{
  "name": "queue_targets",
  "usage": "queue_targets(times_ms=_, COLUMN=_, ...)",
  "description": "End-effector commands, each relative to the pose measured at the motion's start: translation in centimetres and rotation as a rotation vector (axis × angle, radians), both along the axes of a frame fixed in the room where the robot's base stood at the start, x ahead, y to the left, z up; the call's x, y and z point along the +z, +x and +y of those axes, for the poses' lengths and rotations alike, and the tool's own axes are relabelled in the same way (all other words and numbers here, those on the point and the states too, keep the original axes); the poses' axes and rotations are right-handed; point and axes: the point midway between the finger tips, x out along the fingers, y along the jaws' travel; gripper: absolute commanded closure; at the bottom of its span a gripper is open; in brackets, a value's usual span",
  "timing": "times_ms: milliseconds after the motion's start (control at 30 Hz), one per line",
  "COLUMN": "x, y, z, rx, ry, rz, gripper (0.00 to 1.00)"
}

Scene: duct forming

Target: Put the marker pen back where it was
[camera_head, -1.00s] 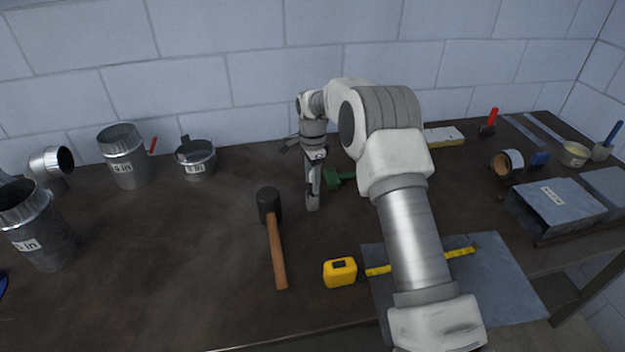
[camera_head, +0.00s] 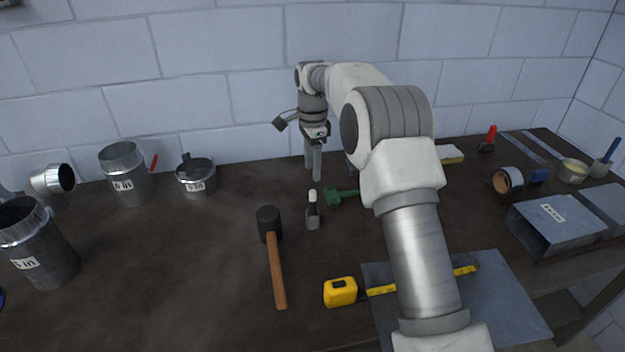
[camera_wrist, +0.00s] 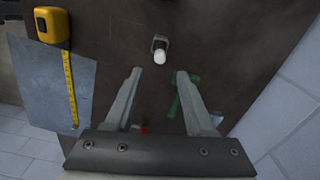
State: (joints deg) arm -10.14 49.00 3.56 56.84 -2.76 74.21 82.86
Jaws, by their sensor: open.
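A white pen-like piece (camera_head: 312,197), which appears to be the marker pen, stands upright in a small grey holder (camera_head: 312,219) on the dark workbench, right of the mallet. In the wrist view its white end (camera_wrist: 160,57) points up at the camera, with the grey holder (camera_wrist: 160,40) around its lower part. My gripper (camera_head: 313,175) is above and behind it, pointing down. In the wrist view my gripper (camera_wrist: 160,74) has its two fingers apart, with nothing between them, and the pen stands clear beyond the fingertips.
A green-handled tool (camera_head: 342,196) lies just right of the holder. A mallet (camera_head: 274,255) lies to the left, and a yellow tape measure (camera_head: 341,292) lies in front. Metal duct pieces (camera_head: 124,174) stand at the left. The bench's left middle is clear.

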Motion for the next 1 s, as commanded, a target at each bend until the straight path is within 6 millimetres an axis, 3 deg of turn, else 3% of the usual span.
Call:
queue_targets(times_ms=300, x=1.6, y=-0.2, z=-0.2, rx=0.011, ry=0.000, rz=-0.005, gripper=0.45)
queue_targets(times_ms=467, x=5.0, y=-1.8, z=-1.3, rx=0.091, ry=0.001, rz=-0.040, gripper=0.45)
queue_targets(times_ms=700, x=11.8, y=-7.2, z=-4.3, rx=0.305, ry=-0.012, rz=-0.127, gripper=0.45)
queue_targets(times_ms=1000, x=17.2, y=-16.1, z=-7.7, rx=0.570, ry=-0.058, rz=-0.231, gripper=0.45)
